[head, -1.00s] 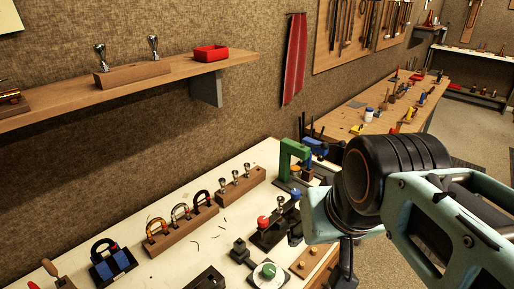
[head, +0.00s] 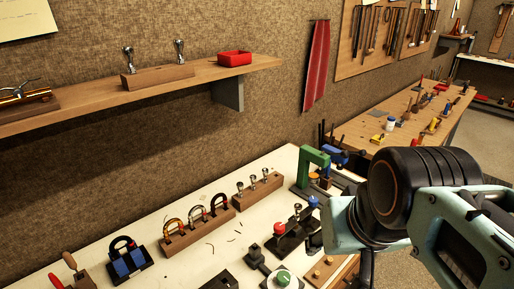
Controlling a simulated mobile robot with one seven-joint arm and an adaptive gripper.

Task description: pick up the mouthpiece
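Several silver mouthpiece-like pieces are in view, and I cannot tell which one is meant. Two stand upright on a wooden block (head: 158,77) on the wall shelf: a left mouthpiece (head: 128,60) and a right mouthpiece (head: 180,51). A row of similar small mouthpieces (head: 253,180) stands in a wooden rack (head: 262,190) at the back of the white bench. A small silver piece (head: 298,209) also stands by a black fixture. The end of my arm hangs at the right, over the bench's right side, apart from these pieces. The fingers of my gripper (head: 365,268) are mostly hidden.
A red tray (head: 235,58) sits near the shelf's right end. The white bench (head: 205,262) holds a rack of curved tubes (head: 197,229), a blue-and-black clamp (head: 129,262), a green press (head: 314,163) and a red-knobbed fixture (head: 280,229). A second wooden bench (head: 365,130) stands behind.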

